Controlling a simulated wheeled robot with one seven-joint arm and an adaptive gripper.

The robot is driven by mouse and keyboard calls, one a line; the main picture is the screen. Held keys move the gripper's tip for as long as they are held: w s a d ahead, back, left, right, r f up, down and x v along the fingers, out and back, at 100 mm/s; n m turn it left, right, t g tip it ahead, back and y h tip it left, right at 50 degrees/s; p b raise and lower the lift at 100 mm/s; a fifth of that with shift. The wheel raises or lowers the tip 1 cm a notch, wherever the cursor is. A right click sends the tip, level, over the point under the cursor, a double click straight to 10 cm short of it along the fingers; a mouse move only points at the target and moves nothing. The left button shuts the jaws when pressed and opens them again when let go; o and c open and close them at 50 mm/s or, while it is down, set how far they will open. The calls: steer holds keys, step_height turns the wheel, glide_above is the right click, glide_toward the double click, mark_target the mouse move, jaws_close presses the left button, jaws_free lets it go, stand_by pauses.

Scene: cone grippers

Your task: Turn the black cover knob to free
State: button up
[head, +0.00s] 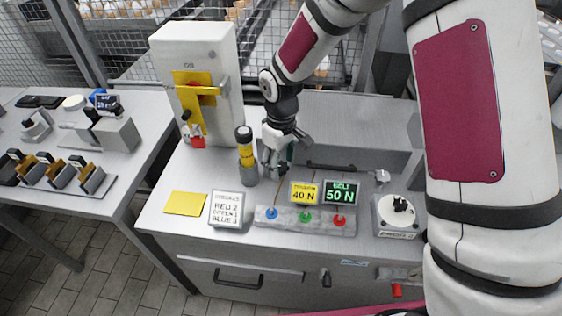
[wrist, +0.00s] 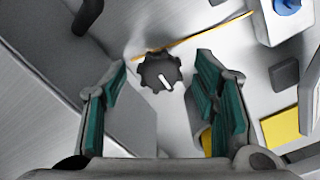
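A black, scalloped knob (wrist: 160,72) with a white pointer line shows in the wrist view, on a grey metal surface. The line points down and slightly right. My gripper (wrist: 161,64) is open, with one teal-padded finger on each side of the knob and a visible gap to it on both sides. Whether the fingertips are level with the knob is hard to tell. In the head view my gripper (head: 277,158) is low over the bench, behind the displays, and this knob is not visible there. Another black knob-like piece (head: 402,205) sits on a white round base at right.
The 40 N display (head: 304,193) and 50 N display (head: 341,192) stand close in front, behind a bar with coloured buttons (head: 305,220). A tall white box (head: 198,85) with a red padlock stands behind left.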

mark_target(282, 167)
step_height(282, 167, up, 12)
stand_by(0.6)
steer(key=s+d+r+m+t+p, duration=0.15)
steer(key=s+d+r+m, duration=0.25)
steer(key=s+d+r, duration=0.85)
steer(key=s+d+r+m+t, duration=0.1)
steer(key=s+r+m, duration=0.1)
steer(key=s, duration=0.5)
steer(key=s+d+r+m+t, duration=0.1)
steer(key=s+d+r+m, duration=0.1)
steer(key=s, duration=0.6)
steer(key=shift+s+d+m+t+p, duration=0.15)
steer(key=shift+m+t+p, duration=0.2)
steer(key=shift+m, duration=0.25)
